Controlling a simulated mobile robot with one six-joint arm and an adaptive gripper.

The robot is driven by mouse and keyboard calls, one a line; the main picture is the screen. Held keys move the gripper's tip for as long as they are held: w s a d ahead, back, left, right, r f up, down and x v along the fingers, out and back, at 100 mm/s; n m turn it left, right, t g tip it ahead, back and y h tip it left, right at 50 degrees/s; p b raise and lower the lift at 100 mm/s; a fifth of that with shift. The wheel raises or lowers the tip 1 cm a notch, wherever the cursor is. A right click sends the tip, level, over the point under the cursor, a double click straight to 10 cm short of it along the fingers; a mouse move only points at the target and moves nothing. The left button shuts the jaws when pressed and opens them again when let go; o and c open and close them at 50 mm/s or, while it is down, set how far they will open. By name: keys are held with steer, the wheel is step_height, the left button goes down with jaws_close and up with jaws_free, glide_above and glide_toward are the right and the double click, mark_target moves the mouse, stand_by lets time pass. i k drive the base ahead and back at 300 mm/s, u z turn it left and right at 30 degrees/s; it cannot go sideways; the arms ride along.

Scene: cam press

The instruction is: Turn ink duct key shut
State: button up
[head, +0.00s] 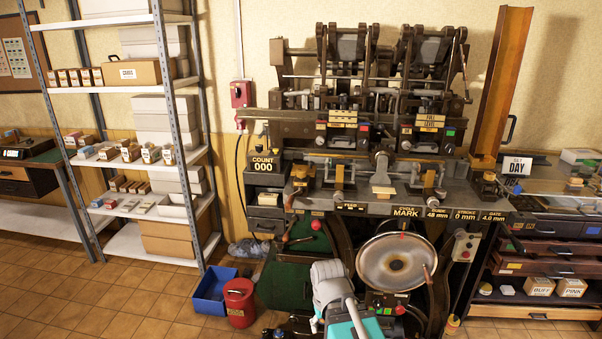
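The press (375,130) stands against the wall in the head view, a dark machine with two upper units. The left unit has stacked yellow labels (343,118) above a small panel with a red light. The right unit has similar labels (430,122) above a panel with red and green lights. I cannot pick out the ink duct key; the small knobs and levers on the units are too small to tell apart. My arm (333,288), pale grey and teal, shows at the bottom centre, in front of and below the press. I cannot make out my gripper.
A blue bin (215,291) and a red can (239,302) stand on the floor left of my arm. Shelves (136,84) stand left, a drawer cabinet (545,228) right. Tiled floor is open at lower left.

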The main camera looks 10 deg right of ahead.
mark_target(301, 172)
steer(key=u, duration=0.65)
steer(key=k, duration=0.85)
steer(key=u, duration=1)
steer(key=k, duration=0.55)
steer(key=u, duration=0.05)
steer(key=i, duration=1.4)
steer(key=z, duration=0.8)
steer(key=i, duration=0.8)
steer(key=z, duration=0.7)
steer(key=i, duration=0.6)
steer(key=z, duration=0.3)
